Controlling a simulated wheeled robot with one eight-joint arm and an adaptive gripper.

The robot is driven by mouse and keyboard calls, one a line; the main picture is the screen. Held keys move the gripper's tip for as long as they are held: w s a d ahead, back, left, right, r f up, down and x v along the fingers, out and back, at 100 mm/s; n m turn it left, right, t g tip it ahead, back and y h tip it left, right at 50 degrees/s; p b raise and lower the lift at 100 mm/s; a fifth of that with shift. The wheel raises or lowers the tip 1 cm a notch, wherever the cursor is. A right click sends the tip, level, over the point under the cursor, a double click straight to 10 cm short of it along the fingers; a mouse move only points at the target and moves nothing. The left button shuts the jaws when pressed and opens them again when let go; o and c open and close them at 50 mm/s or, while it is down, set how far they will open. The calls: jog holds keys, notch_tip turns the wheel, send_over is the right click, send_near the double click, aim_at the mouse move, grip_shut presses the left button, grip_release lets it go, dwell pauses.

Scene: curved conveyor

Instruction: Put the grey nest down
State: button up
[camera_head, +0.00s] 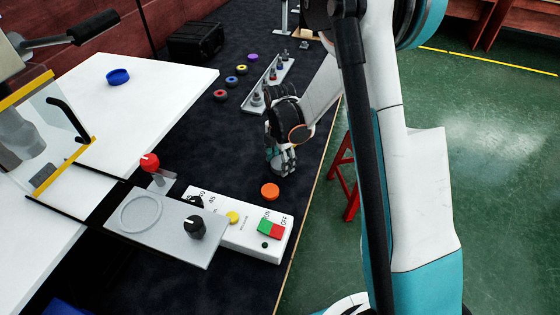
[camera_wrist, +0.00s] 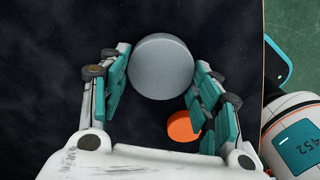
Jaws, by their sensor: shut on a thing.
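The grey nest (camera_wrist: 160,68) is a round grey disc, seen from above in the wrist view between the teal finger pads of my gripper (camera_wrist: 161,85). My gripper is shut on it, with a finger on each side. In the head view my gripper (camera_head: 283,160) is low over the dark table, and the grey nest (camera_head: 277,167) shows only partly behind the fingers. I cannot tell whether the nest touches the table.
An orange disc (camera_head: 270,191) lies just in front of my gripper. A white control box (camera_head: 250,235) with buttons stands nearer. A grey tray (camera_head: 256,107) with small parts and several coloured rings lie beyond. The table's right edge (camera_head: 322,165) is close.

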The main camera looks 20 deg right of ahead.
jog(key=shift+f, duration=0.2)
jog(key=o, duration=1.1)
jog(key=shift+r, duration=0.15)
